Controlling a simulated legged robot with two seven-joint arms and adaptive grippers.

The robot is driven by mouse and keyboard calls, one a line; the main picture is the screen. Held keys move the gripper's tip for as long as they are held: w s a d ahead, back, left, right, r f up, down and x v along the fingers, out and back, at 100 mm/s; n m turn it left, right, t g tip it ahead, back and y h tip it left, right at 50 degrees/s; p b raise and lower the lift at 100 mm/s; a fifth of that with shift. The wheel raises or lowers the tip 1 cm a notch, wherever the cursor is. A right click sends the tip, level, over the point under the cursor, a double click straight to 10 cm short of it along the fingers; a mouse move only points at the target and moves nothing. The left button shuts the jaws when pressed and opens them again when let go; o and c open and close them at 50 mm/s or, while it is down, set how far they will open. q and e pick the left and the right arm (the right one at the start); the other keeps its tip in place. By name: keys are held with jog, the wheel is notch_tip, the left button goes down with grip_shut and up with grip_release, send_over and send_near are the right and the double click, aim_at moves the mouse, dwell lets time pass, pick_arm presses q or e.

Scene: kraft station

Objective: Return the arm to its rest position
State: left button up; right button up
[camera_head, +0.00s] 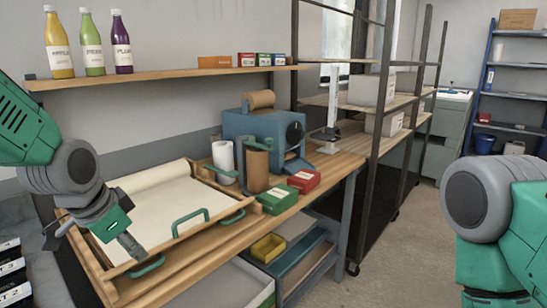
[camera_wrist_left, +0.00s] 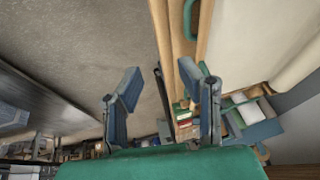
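My left arm (camera_head: 75,180) comes in from the left in the head view. Its left gripper (camera_head: 130,246) hangs over the near left part of the wooden tray with the cream sheet. In the left wrist view the two fingers of the left gripper (camera_wrist_left: 160,85) stand wide apart with nothing between them. My right arm (camera_head: 495,215) shows only as a green and grey link at the right edge. The right gripper is out of view.
The wooden tray (camera_head: 185,256) with green handles lies on the bench. Beyond it are paper rolls (camera_head: 223,158), a blue machine (camera_head: 245,125), a green box (camera_head: 277,200) and a red box (camera_head: 304,180). A shelf (camera_head: 170,75) with bottles hangs above. The floor (camera_head: 415,230) at right is clear.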

pick_arm(q)
jog(key=s+a+f+n+g+b, duration=0.1)
jog(key=s+f, duration=0.4)
jog(key=f, duration=0.4)
jog(key=s+f+n+b, duration=0.15)
jog(key=s+f, duration=0.25)
jog(key=f, duration=0.5)
jog(key=s+a+f+n+g, duration=0.1)
jog(key=s+f+n, duration=0.1)
jog(key=s+f, duration=0.45)
jog(key=s+f+n+g+y+b, duration=0.1)
jog(key=s+f+n, duration=0.1)
jog(key=s+f, duration=1)
jog(key=shift+s+a+n+g+b, duration=0.2)
jog(key=shift+s+n+g+b, duration=0.2)
jog(key=shift+s, duration=0.6)
jog(key=shift+w+d, duration=0.15)
